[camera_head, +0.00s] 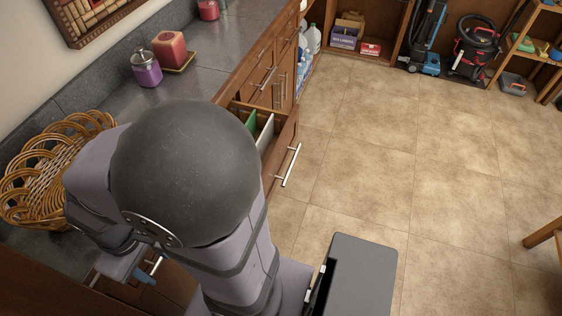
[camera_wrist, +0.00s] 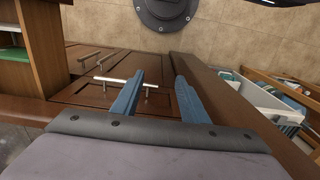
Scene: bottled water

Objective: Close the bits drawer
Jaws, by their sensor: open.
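My gripper shows in the wrist view (camera_wrist: 158,84) with two blue fingers apart and nothing between them. Part of it shows low in the head view (camera_head: 143,276), beside the cabinet fronts. A drawer with white trays of small items (camera_wrist: 285,108) is open at the right of the wrist view, apart from the fingers. A second drawer (camera_head: 282,140), holding green and white pieces, is open beyond my arm; it seems to be the one at the left of the wrist view (camera_wrist: 42,40). No label shows which is the bits drawer. A bar handle (camera_wrist: 125,83) appears near the left finger.
The grey counter (camera_head: 205,85) holds a wicker basket (camera_head: 45,165), a purple jar (camera_head: 146,70) and a red candle (camera_head: 170,48). My arm hides much of the cabinet in the head view.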

